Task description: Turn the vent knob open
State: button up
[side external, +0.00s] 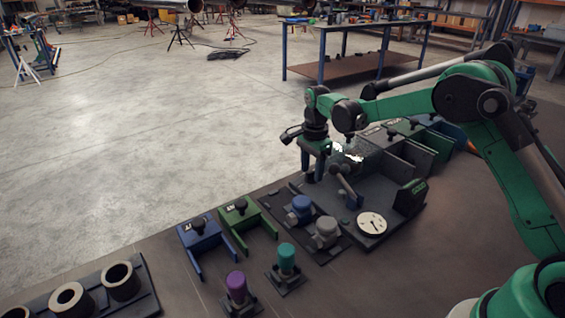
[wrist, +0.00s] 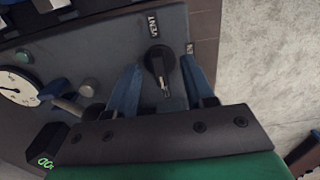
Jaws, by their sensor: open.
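The vent knob (wrist: 160,62) is black, with a bar-shaped grip and a pale mark at its lower end, on a grey panel (wrist: 110,45) in the wrist view. The printed word VENT (wrist: 153,23) is above it, and a small partly hidden label (wrist: 190,48) is to its right. My gripper (wrist: 159,64) is open, with one blue finger on each side of the knob. Gaps show between the fingers and the knob. In the side view my gripper (side external: 312,168) points down over the panel's far left end, and the knob is mostly hidden there.
The panel also holds a dial gauge (side external: 372,222), a lever (side external: 345,183) and a green-lit display (side external: 410,196). Blue and grey capped parts (side external: 299,211) stand on a plate in front. Coloured brackets (side external: 200,230) stand at left, and more boxes (side external: 405,150) stand behind the panel.

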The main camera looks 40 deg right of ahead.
grip_shut()
jog(key=shift+n, duration=0.3)
jog(key=n, duration=1.3)
jog(key=shift+n, duration=2.1)
